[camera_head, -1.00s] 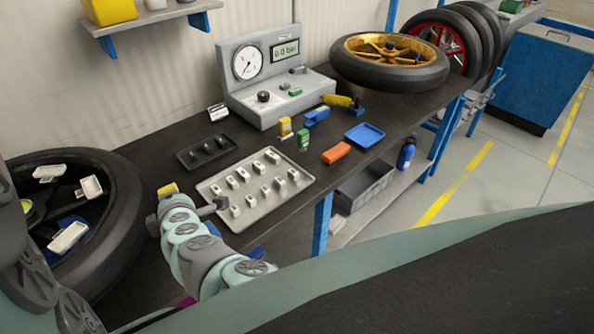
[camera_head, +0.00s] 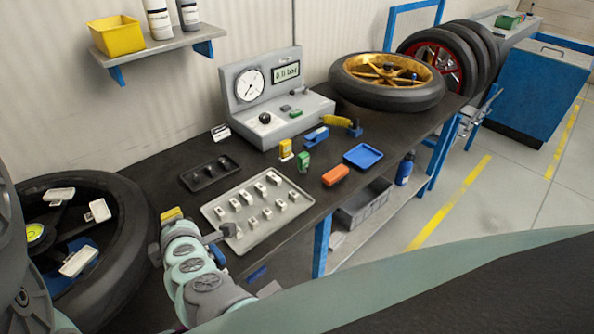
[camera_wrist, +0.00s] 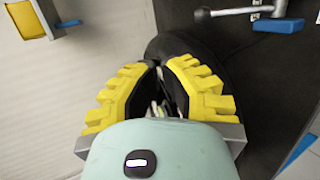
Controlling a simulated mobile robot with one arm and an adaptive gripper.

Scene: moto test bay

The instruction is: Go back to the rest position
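My arm shows at the lower left of the head view. The yellow of my gripper (camera_head: 172,213) shows at its far end, between the tyre on the left and the grey tray. In the wrist view my gripper (camera_wrist: 161,66) has two yellow ribbed fingers with a gap between them. Nothing is held in the gap; parts of the dark tyre (camera_wrist: 168,45) show beyond it. In the head view that tyre (camera_head: 128,245) lies flat at the left. My own arm hides part of the bench there.
The dark bench (camera_head: 262,158) carries a grey tray (camera_head: 240,243) of small pale parts, a black tray (camera_head: 190,183), a gauge unit (camera_head: 290,128), an orange block (camera_head: 335,175), a blue tray (camera_head: 374,160) and a gold-rimmed wheel (camera_head: 345,92). A wall shelf (camera_head: 165,45) is above.

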